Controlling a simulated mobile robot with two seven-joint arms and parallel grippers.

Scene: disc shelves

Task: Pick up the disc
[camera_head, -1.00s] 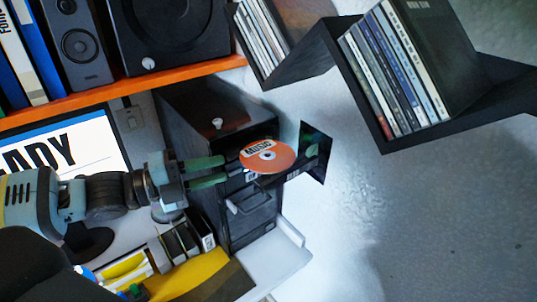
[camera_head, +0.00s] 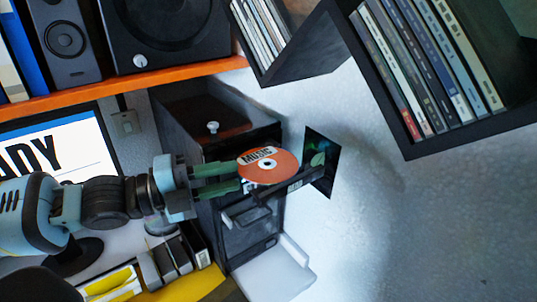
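The disc (camera_head: 270,170) is orange with a white label reading MUSIC. It lies over a dark tray (camera_head: 272,198) that sticks out of a black cabinet (camera_head: 250,232). My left gripper (camera_head: 240,177) comes in from the left with two green fingers, one above the other in the picture. The fingers are apart, and their tips reach the left edge of the disc. I cannot tell whether they touch it. My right gripper is not in view.
Black shelves with CD cases (camera_head: 430,70) hang at the upper right. A speaker (camera_head: 170,32) stands on an orange shelf (camera_head: 120,88). Bare wall fills the lower right.

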